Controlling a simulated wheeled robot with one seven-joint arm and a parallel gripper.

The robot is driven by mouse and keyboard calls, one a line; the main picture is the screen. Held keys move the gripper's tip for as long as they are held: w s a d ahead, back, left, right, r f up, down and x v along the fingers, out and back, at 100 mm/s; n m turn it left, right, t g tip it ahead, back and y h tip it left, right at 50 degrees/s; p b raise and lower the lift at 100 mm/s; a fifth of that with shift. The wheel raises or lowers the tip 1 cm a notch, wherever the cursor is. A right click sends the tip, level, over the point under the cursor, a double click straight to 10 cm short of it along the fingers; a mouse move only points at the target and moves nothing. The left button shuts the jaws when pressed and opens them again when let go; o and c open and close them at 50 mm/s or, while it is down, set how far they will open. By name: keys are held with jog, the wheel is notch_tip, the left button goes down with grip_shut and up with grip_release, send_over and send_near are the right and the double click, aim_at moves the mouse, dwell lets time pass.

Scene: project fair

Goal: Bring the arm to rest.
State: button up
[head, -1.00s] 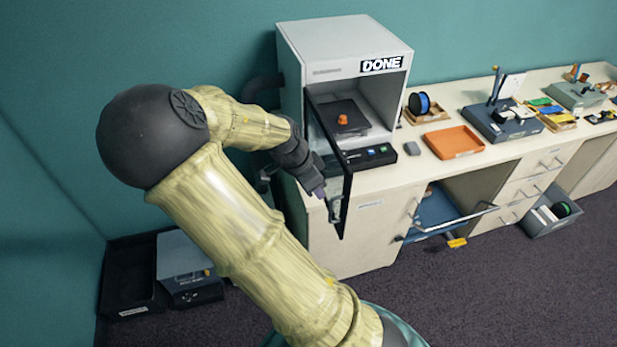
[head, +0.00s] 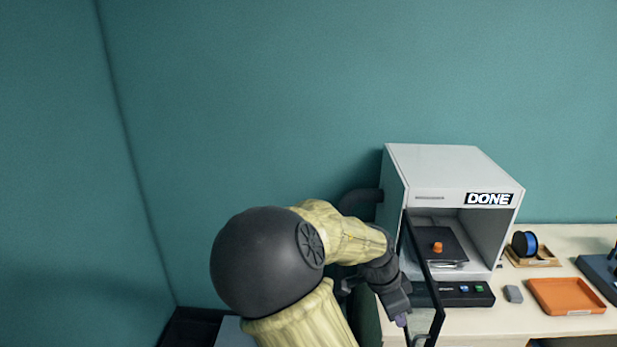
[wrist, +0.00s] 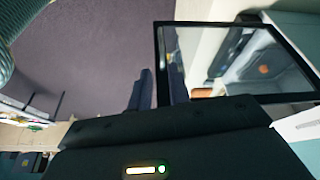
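My gripper (head: 401,320) is at the lower middle of the head view, pointing down beside the open glass door of the white printer cabinet (head: 435,165). My arm is bent at a black elbow joint, with the forearm reaching right and down.
A small orange part (head: 437,247) sits on the dark plate inside the cabinet, under a DONE sign (head: 489,199). An orange tray (head: 566,296), a grey block (head: 513,294) and a blue spool (head: 524,244) are on the counter. The wall area at left is clear.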

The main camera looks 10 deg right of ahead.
jog(key=s+a+f+n+t+y+b, duration=0.2)
jog(key=s+a+f+n+y+b, duration=0.2)
jog(key=s+a+f+n+b, duration=0.5)
jog(key=f+n+b, duration=0.1)
jog(key=n, duration=0.7)
jog(key=shift+f+t, duration=0.25)
jog(key=shift+t, duration=0.05)
